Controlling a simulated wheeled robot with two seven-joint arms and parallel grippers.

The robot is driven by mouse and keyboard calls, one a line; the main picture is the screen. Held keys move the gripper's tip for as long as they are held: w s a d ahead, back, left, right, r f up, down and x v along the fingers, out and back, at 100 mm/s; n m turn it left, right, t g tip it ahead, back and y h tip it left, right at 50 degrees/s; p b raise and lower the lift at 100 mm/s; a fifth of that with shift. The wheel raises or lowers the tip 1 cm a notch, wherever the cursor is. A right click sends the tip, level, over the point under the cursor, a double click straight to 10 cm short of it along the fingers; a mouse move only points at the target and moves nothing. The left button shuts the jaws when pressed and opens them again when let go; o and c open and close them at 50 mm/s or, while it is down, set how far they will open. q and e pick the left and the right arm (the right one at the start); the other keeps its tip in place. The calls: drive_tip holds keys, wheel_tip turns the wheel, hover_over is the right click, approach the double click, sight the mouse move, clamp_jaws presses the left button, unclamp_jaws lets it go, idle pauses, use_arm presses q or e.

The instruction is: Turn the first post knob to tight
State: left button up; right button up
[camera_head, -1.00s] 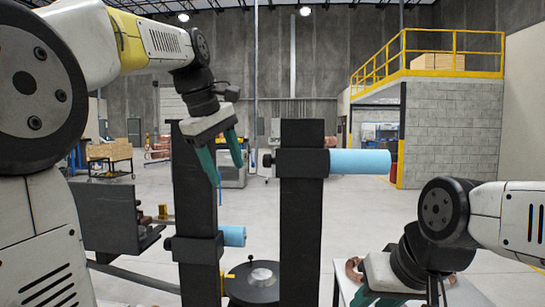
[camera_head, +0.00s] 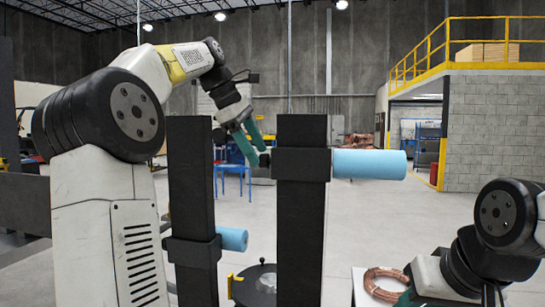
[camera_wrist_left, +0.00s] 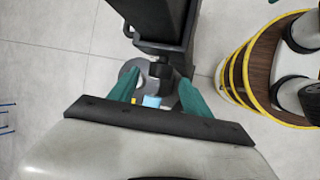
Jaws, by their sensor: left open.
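Two black upright posts stand ahead of me, a left post (camera_head: 190,205) and a right post (camera_head: 300,225). Each has a black collar with a light-blue cylinder sticking out to the right. The right post's collar (camera_head: 301,164) is higher and has a small dark knob (camera_head: 264,159) on its left side. My left gripper (camera_head: 254,147) is open, with its green fingertips at this knob. In the left wrist view the knob (camera_wrist_left: 160,70) lies between the spread fingers; contact cannot be told. My right gripper (camera_head: 408,298) is low at the right, its fingertips partly cut off.
A copper coil (camera_head: 383,284) lies on a white surface beside my right gripper. A dark round disc (camera_head: 258,286) sits low between the posts. Open floor lies behind the posts.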

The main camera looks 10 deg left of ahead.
use_arm(q)
drive_tip(key=shift+x, duration=1.15)
clamp_jaws()
